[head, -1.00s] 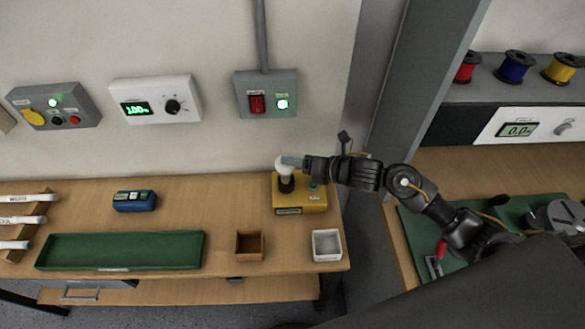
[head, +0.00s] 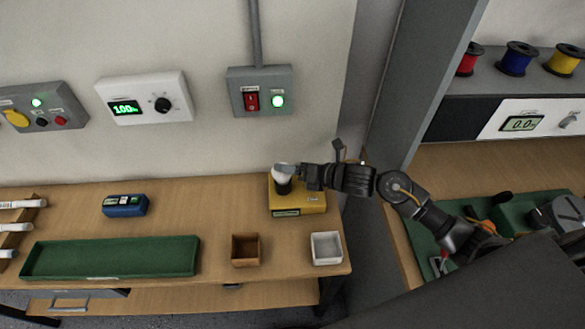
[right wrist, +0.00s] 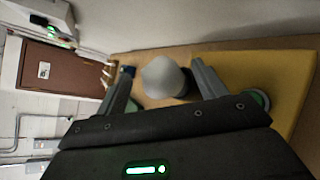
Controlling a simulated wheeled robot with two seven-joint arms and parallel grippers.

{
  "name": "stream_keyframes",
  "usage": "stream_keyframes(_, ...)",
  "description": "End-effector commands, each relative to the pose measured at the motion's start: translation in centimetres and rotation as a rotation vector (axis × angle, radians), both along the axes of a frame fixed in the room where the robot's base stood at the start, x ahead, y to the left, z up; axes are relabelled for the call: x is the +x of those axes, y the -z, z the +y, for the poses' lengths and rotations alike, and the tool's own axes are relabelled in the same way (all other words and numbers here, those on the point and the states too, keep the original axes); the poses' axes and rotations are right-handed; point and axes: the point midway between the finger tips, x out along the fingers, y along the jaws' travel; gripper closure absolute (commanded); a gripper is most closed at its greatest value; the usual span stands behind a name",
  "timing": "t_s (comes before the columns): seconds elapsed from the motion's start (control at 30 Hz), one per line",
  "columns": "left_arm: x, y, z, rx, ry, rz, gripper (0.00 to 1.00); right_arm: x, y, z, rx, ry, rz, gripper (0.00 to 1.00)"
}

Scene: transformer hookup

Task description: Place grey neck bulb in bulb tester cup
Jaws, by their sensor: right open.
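The bulb (head: 282,174) stands upright in the dark cup (head: 283,188) of the yellow bulb tester (head: 298,197). Its neck is hidden, so I cannot tell the neck colour. My right gripper (head: 290,169) is at the bulb, coming in from the right. In the right wrist view the whitish bulb (right wrist: 163,77) is between the two open fingers (right wrist: 160,88), with a gap showing on each side. My left gripper is in neither view.
A brown box (head: 246,250) and a white box (head: 326,248) stand at the table's front, before the tester. A long green tray (head: 110,258) and a blue meter (head: 125,206) are to the left.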

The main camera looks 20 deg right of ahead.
Motion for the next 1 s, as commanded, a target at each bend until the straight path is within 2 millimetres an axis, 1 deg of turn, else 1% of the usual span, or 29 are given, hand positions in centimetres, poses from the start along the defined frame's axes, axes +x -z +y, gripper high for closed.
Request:
stream_keyframes(0.13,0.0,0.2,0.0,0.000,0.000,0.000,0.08,-0.2,-0.1,-0.2,-0.001,-0.002,-0.001,0.29)
stream_keyframes(0.23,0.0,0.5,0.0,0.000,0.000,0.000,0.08,-1.0,-0.4,-1.0,-0.002,0.000,-0.003,0.29)
stream_keyframes(0.5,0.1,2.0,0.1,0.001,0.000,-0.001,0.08,-5.1,-2.1,-4.5,-0.004,-0.002,-0.002,0.29)
stream_keyframes(0.7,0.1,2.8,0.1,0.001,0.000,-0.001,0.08,-7.3,-3.3,-6.6,-0.003,-0.001,-0.001,0.29)
stream_keyframes(0.83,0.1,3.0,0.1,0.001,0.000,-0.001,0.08,-8.1,-3.8,-7.2,-0.001,-0.001,-0.002,0.29)
stream_keyframes(1.0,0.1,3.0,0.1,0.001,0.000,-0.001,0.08,-8.4,-4.1,-7.5,0.001,-0.001,-0.001,0.29)
